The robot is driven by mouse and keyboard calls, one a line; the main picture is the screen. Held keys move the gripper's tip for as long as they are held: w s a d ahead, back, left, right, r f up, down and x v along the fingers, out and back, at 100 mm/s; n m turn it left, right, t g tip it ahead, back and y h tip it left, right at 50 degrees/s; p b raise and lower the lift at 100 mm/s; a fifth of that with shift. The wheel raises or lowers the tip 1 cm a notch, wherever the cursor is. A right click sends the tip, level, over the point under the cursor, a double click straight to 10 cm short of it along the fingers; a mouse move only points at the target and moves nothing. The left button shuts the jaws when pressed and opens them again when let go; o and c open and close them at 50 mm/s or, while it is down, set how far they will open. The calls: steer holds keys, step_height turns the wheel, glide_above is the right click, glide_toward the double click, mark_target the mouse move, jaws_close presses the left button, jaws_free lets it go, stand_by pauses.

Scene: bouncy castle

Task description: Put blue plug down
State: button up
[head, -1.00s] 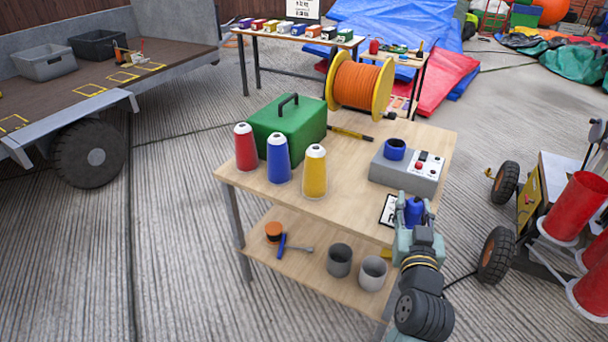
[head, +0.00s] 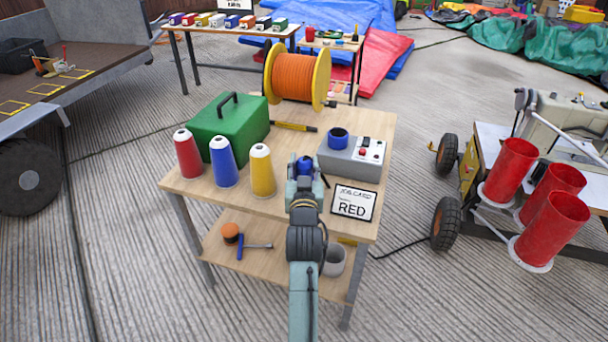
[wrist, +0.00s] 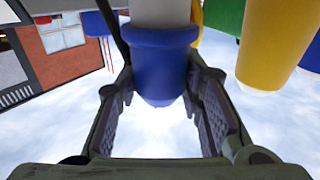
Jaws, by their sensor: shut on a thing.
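The blue plug (head: 305,166) is held by my gripper (head: 304,180) above the near edge of the wooden table (head: 330,222), between the yellow cone and the grey box. In the wrist view the blue plug (wrist: 160,62) sits between the two fingers of my gripper (wrist: 160,90), with a pale grey part showing beyond its wide collar. The arm hides part of the plug and the table under it, so I cannot tell whether it touches the top.
Red (head: 187,155), blue (head: 223,163) and yellow (head: 262,172) cones stand left of my gripper, before a green case (head: 228,125). A grey box (head: 350,158) with a blue ring (head: 338,139) is right. A card (head: 353,204) reads RED. A cable reel (head: 297,76) stands behind.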

steer(key=shift+f, duration=1.75)
steer(key=shift+f, duration=0.1)
steer(key=shift+f, duration=0.1)
steer(key=o, duration=1.2)
steer(key=shift+r, duration=0.35)
steer(key=s+b, duration=0.2)
steer(key=s, duration=1)
steer(key=shift+f, duration=0.15)
